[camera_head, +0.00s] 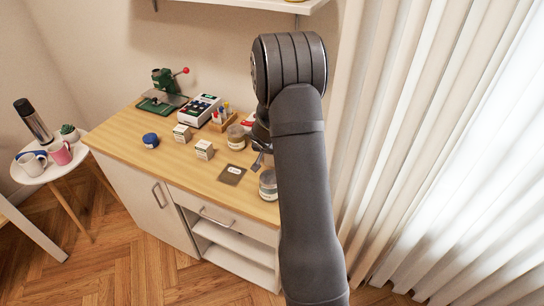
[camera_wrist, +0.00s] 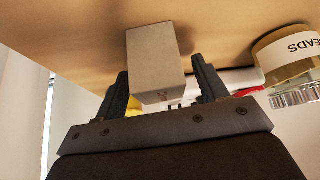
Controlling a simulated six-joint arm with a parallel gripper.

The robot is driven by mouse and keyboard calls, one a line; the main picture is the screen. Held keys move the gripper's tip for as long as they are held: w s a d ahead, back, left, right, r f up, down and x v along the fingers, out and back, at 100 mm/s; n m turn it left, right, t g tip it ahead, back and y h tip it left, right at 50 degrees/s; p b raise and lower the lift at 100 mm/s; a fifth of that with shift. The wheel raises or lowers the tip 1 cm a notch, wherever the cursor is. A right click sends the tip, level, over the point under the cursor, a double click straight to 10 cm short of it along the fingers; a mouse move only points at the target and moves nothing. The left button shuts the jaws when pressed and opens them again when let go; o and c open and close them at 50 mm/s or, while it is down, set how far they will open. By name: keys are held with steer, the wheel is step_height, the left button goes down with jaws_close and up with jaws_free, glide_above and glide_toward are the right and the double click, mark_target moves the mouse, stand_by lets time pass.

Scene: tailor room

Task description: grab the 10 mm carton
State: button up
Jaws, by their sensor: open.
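Two small pale cartons (camera_head: 182,133) and (camera_head: 204,149) stand on the wooden worktop in the head view; their print is too small to read. In the wrist view my gripper (camera_wrist: 160,68) is open, with one finger on each side of a grey-beige carton (camera_wrist: 153,50). I see gaps beside it, and no clear contact. Small print on its lower end is unreadable, so I cannot tell if it is the 10 mm one or which head-view carton it matches. In the head view my arm hides most of the gripper.
A lidded jar (camera_wrist: 285,55) with a partly readable label is right of the gripper in the wrist view. The worktop (camera_head: 130,128) also holds a blue round item (camera_head: 150,140), a green press (camera_head: 163,95), jars (camera_head: 236,139) and a dark flat square (camera_head: 232,175). Curtains (camera_head: 420,150) hang right.

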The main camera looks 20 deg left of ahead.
steer(key=c, duration=1.2)
steer(key=shift+o, duration=0.2)
